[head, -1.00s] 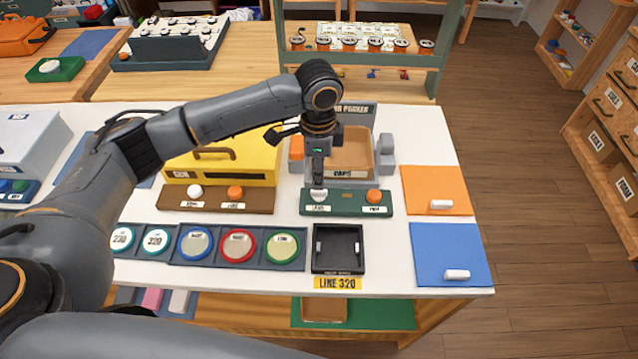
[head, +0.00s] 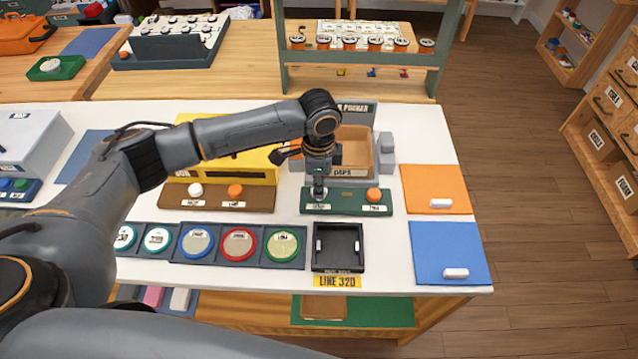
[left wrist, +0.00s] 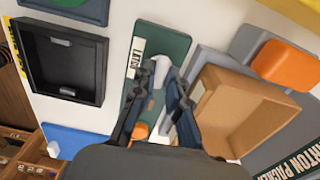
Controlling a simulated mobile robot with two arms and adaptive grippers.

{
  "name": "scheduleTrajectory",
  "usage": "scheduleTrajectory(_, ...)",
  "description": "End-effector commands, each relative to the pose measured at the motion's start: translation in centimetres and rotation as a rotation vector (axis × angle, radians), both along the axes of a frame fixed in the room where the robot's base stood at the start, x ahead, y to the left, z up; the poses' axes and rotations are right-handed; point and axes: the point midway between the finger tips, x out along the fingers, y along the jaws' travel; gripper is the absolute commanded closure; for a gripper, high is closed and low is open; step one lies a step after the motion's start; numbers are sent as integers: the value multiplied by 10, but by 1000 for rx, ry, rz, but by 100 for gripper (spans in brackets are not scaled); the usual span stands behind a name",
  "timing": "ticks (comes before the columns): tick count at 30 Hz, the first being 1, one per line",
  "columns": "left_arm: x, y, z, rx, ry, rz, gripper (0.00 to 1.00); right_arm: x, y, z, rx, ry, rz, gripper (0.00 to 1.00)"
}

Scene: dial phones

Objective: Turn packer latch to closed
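The carton packer has a tan tray (head: 355,146) on a grey frame, with a green panel (head: 350,209) in front. The panel carries an orange knob (head: 374,194) on the right and a white knob on the left. My left gripper (head: 319,194) points down over the white knob and hides most of it in the head view. In the left wrist view, the white knob (left wrist: 159,74) shows between the tips of my left gripper (left wrist: 160,72). The fingers are apart; whether they touch the knob is unclear. My right gripper is out of view.
A yellow machine (head: 225,172) with its brown panel (head: 217,204) stands left of the packer. A black tray (head: 338,266) and several round coloured pads lie in front. Orange (head: 433,181) and blue (head: 455,240) mats lie to the right.

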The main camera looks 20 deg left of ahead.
Motion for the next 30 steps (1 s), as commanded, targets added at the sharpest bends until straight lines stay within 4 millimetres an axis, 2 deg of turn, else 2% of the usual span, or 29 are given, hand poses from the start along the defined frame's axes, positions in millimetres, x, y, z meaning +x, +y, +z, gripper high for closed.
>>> scheduleTrajectory(8,0,0,1,0,1,-23,100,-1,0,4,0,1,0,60)
scheduleTrajectory(14,0,-1,3,-1,2,-112,100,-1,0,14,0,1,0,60)
scheduleTrajectory(30,0,-1,3,-3,0,-592,100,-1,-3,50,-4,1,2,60)
